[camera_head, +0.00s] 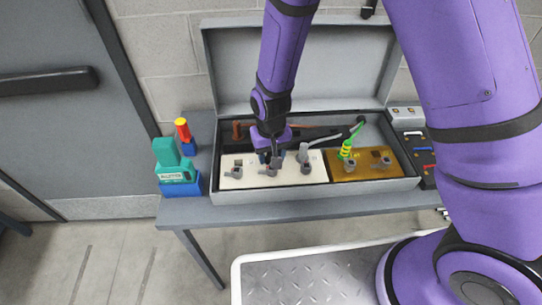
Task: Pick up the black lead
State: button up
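The open grey case (360,190) stands on a grey table. Inside are a cream board (318,172) and a gold-brown board (372,172), both with several grey fittings. My gripper (274,160) points down into the case above the cream board's left half. Its fingers are small and dark, and I cannot tell their opening or whether they hold anything. A dark strip (322,133), possibly the black lead, runs from beside my gripper to the right, behind the boards. A green-and-yellow lead (346,149) stands at the gold-brown board. A grey lead-like piece (304,151) stands right of my gripper.
The raised case lid (335,75) stands behind my arm. A teal bottle or device (171,162) in a blue holder and a red-and-yellow item (183,130) stand left of the case. A dark tray (414,143) with coloured pieces lies to the right.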

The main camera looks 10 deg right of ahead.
grip_shut()
